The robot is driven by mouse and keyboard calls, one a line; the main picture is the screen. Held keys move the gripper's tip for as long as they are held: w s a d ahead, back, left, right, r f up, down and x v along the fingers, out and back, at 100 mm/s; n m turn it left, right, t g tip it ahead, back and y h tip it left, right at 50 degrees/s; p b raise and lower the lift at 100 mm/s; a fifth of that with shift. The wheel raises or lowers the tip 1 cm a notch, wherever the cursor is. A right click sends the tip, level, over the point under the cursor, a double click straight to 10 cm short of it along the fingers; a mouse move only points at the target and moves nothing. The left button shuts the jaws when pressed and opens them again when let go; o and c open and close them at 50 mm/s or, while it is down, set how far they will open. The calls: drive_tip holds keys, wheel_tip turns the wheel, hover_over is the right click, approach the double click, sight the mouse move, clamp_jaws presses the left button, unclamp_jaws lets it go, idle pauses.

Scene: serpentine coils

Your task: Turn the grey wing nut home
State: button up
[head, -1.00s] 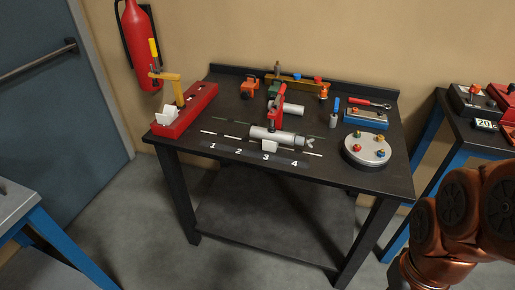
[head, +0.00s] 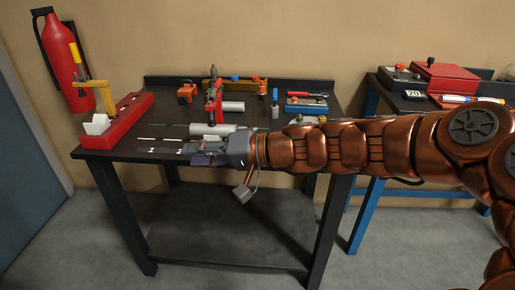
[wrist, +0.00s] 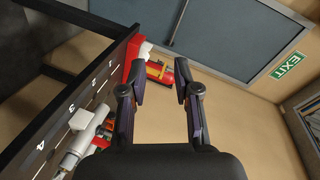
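The grey cylinder (head: 205,129) that carried the wing nut at its right end in the earlier view lies under a red toggle clamp (head: 213,103) on the dark workbench. The wing nut itself is hidden behind my arm in the head view. The wrist view shows the cylinder (wrist: 78,146) at lower left, but I cannot make out the wing nut there. My gripper (head: 190,150) reaches leftward across the bench's front edge, in front of the cylinder. In the wrist view, its two fingers (wrist: 160,72) are apart with nothing between them.
A red base with a yellow lever (head: 125,120) stands at the bench's left. Behind are an orange block (head: 187,92) and a blue tray (head: 305,104). A second bench with a red box (head: 456,78) is at right. A red extinguisher (head: 63,60) hangs on the wall.

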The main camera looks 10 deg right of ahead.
drive_tip(key=w+d+f+m+t+h+b, duration=0.2)
drive_tip(key=w+d+f+m+t, duration=0.1)
drive_tip(key=w+d, duration=0.3)
drive_tip(key=w+d+f+m+t+h+b, duration=0.2)
drive_tip(key=w+d+f+m, duration=0.3)
drive_tip(key=d, duration=0.3)
drive_tip(key=w+d+f+m+t+h+b, duration=0.2)
drive_tip(key=w+d+f+m+t, duration=0.2)
drive_tip(key=w+d, duration=0.3)
drive_tip(key=shift+w+d+f+t, duration=0.1)
drive_tip(key=shift+d+f+t, duration=0.3)
drive_tip(key=shift+d+t, duration=0.1)
drive_tip(key=shift+x, duration=1.25)
drive_tip(key=shift+p+x, duration=0.4)
drive_tip(key=shift+x, duration=2.15)
drive_tip(key=shift+r, duration=0.1)
clamp_jaws()
